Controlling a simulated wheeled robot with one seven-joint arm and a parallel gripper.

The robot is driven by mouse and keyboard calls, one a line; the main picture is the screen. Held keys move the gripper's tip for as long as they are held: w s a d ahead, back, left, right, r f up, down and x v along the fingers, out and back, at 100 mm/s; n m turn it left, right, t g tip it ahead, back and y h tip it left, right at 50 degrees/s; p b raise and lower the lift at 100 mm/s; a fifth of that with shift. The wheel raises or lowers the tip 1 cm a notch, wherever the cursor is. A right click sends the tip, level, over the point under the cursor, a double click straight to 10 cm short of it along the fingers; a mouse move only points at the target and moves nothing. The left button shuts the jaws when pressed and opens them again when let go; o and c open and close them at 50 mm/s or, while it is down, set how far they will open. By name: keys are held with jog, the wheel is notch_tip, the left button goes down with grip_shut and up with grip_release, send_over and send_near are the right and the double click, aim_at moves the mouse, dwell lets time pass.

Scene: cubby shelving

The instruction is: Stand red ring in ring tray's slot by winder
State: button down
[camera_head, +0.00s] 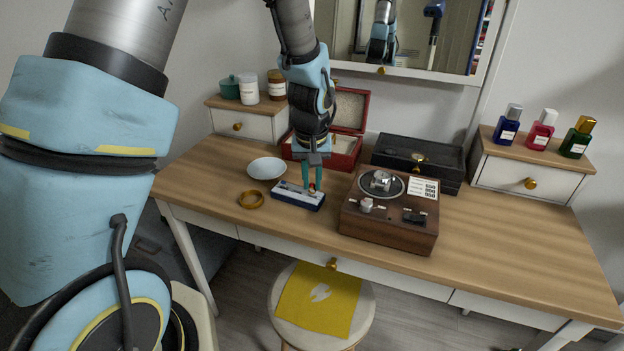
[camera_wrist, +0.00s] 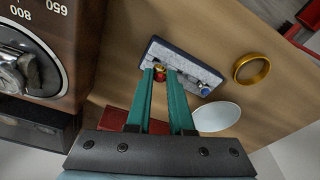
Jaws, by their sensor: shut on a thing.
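The ring tray (camera_head: 290,200) is a small dark blue tray with a pale grey top, lying on the wooden desk; it also shows in the wrist view (camera_wrist: 186,65). My gripper (camera_head: 312,188) points down over the tray's right end, the end towards the winder (camera_head: 388,225). Its teal fingers (camera_wrist: 161,78) are shut on the red ring (camera_wrist: 160,74), a small red and gold piece at the tray's top. The fingers partly hide it, and I cannot tell how deep it sits in a slot. A blue-stoned ring (camera_wrist: 204,90) is at the tray's other end.
A gold bangle (camera_head: 251,200) and a white dish (camera_head: 267,168) lie left of the tray. An open red box (camera_head: 345,150) stands behind it, and a black case (camera_head: 418,155) behind the winder. The desk's right side is clear.

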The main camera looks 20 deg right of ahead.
jog(key=shift+f+b, duration=0.55)
jog(key=shift+f, duration=0.35)
jog(key=c, duration=0.7)
grip_release()
jog(key=shift+r, duration=0.1)
jog(key=r, duration=0.3)
jog(key=s+r, duration=0.1)
jog(key=r, duration=0.3)
jog(key=r+b, duration=0.1)
jog(key=r, duration=0.2)
jog(key=shift+s+a+r, duration=0.25)
jog(key=shift+a, duration=0.1)
jog(key=a+n, duration=0.1)
jog(key=a, duration=0.8)
jog(key=s+a+n+p, duration=0.1)
jog(key=a, duration=0.9)
jog(key=s+a+r+n, duration=0.1)
jog(key=a, duration=0.9)
jog(key=shift+s+a+y+p, duration=0.15)
jog(key=shift+a+y+p, duration=0.05)
jog(key=shift+y+p, duration=0.15)
